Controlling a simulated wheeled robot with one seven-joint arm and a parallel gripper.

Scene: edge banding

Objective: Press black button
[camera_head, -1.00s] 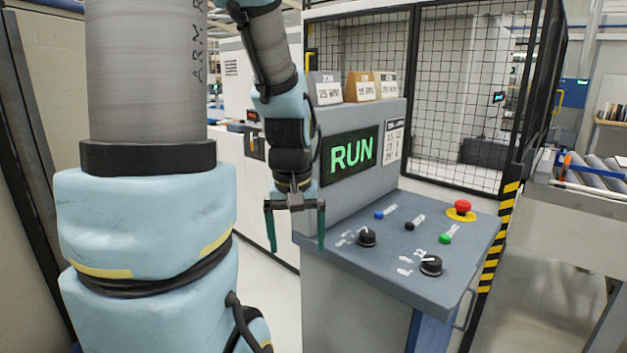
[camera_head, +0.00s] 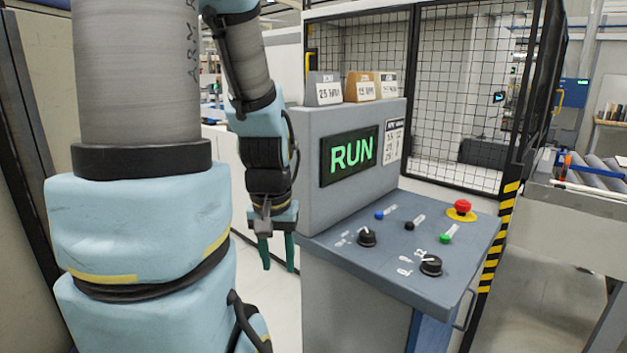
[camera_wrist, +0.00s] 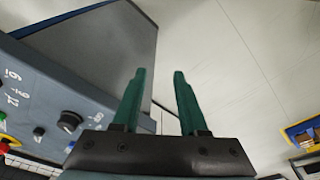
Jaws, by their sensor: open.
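The small black button (camera_head: 409,226) is on the sloped grey control panel (camera_head: 340,248), between a blue button (camera_head: 379,215) and a green button (camera_head: 445,238). In the wrist view a small dark button (camera_wrist: 38,132) shows on the panel at the left. My gripper (camera_head: 279,268) points down, left of the panel's left edge and apart from it. Its two green fingers are spread with nothing between them, as the wrist view (camera_wrist: 158,75) also shows.
A red emergency button (camera_head: 463,207) on a yellow base and two black knobs (camera_head: 431,265) (camera_head: 367,237) also sit on the panel. The RUN screen (camera_head: 349,155) stands upright behind. A mesh fence (camera_head: 455,90) is beyond. Open floor lies left of the console.

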